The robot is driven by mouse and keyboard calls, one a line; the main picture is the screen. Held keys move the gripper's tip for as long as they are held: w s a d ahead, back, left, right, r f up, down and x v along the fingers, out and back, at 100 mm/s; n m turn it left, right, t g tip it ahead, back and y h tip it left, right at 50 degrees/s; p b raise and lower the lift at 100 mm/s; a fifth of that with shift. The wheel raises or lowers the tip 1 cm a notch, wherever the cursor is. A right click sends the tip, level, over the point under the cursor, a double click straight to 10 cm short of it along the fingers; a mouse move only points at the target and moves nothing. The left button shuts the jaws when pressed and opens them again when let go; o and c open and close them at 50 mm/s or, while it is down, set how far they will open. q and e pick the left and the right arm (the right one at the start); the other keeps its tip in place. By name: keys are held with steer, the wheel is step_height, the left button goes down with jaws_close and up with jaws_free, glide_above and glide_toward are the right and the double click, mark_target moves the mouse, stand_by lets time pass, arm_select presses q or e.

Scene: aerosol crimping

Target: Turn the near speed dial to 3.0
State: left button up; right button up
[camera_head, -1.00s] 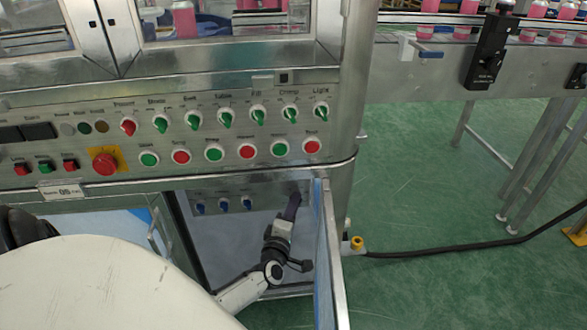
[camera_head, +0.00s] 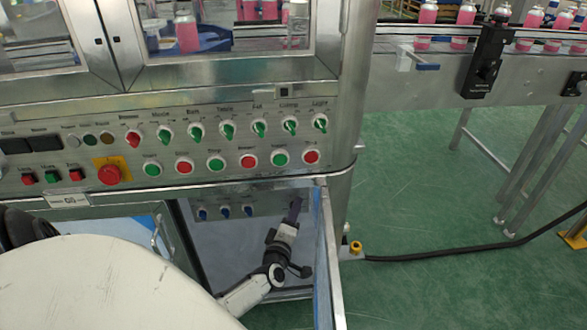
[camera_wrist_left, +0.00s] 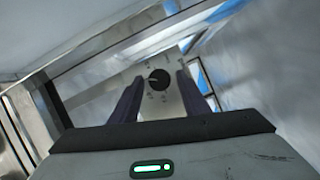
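A round black dial (camera_wrist_left: 159,79) with a pale pointer line sits on a light plate with small marks in the left wrist view. My left gripper (camera_wrist_left: 160,92) is open, its two dark fingers spread to either side of the dial in that view. The dial appears beyond the fingertips; I cannot tell whether they touch it. In the head view my left gripper (camera_head: 295,210) reaches into the open lower cabinet, near its right side. The dial in front of it cannot be made out there. My right gripper is not in view.
Several small blue knobs (camera_head: 225,211) sit on the cabinet's back panel. The open cabinet door (camera_head: 327,260) stands close to the right of my left gripper. Above is a control panel (camera_head: 100,150) with buttons and switches. A black cable (camera_head: 430,256) crosses the green floor.

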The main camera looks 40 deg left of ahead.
arm_select(q)
steer(key=shift+s, duration=0.1)
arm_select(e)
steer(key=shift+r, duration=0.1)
arm_select(q)
steer(key=p+v, duration=0.2)
steer(key=v, duration=0.8)
steer(key=shift+p, duration=0.4)
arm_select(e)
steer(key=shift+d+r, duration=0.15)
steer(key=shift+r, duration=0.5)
arm_select(q)
steer(key=shift+s, duration=0.1)
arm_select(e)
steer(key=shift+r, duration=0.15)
